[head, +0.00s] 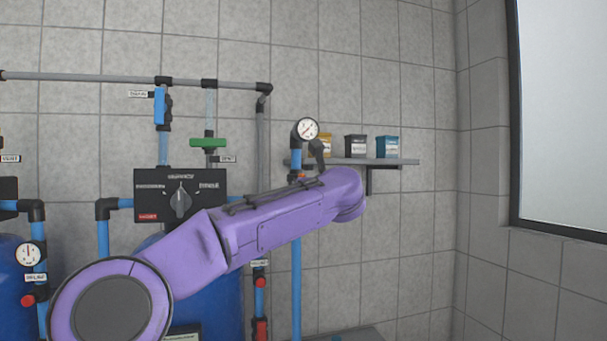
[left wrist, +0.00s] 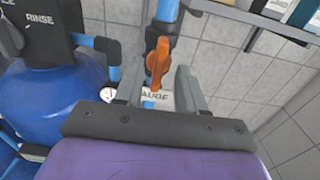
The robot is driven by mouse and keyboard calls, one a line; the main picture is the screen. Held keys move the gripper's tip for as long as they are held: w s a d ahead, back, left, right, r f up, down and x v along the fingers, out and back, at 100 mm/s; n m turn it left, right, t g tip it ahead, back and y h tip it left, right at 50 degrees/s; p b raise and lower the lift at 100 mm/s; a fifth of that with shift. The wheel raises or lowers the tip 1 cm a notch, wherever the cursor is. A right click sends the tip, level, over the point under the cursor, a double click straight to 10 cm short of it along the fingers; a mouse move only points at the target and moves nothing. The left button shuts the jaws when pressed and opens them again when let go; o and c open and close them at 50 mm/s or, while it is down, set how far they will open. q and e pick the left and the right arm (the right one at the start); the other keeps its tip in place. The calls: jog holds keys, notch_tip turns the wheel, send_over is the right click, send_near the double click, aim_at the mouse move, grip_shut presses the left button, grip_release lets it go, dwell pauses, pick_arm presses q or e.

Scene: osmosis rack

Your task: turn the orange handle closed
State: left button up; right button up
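The orange handle (left wrist: 157,62) shows in the left wrist view on a vertical blue pipe (left wrist: 166,12), its long side roughly along the pipe. My left gripper (left wrist: 158,80) is open, with one grey finger on each side of the handle and a visible gap to the left finger. I cannot tell whether the right finger touches it. In the head view a small orange bit of the handle (head: 297,176) shows just above my purple left arm, below the round pressure gauge (head: 307,128). The arm hides most of that area and my left gripper there. My right gripper is in neither view.
A wall shelf (head: 405,162) with several small boxes stands right of the gauge pipe. A black selector panel (head: 150,210), a green handle (head: 208,142) and blue tanks (left wrist: 50,105) are to the left. A white label (left wrist: 155,99) sits below the handle.

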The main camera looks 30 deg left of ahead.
pick_arm(q)
jog(key=p+x, duration=0.1)
jog(key=x, duration=0.1)
jog(key=shift+w+a, duration=0.2)
jog(key=shift+w, duration=0.05)
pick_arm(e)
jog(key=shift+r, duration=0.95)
pick_arm(q)
jog(key=shift+c, duration=0.9)
jog(key=shift+s+r, duration=0.1)
jog(key=shift+s, duration=0.05)
grip_shut()
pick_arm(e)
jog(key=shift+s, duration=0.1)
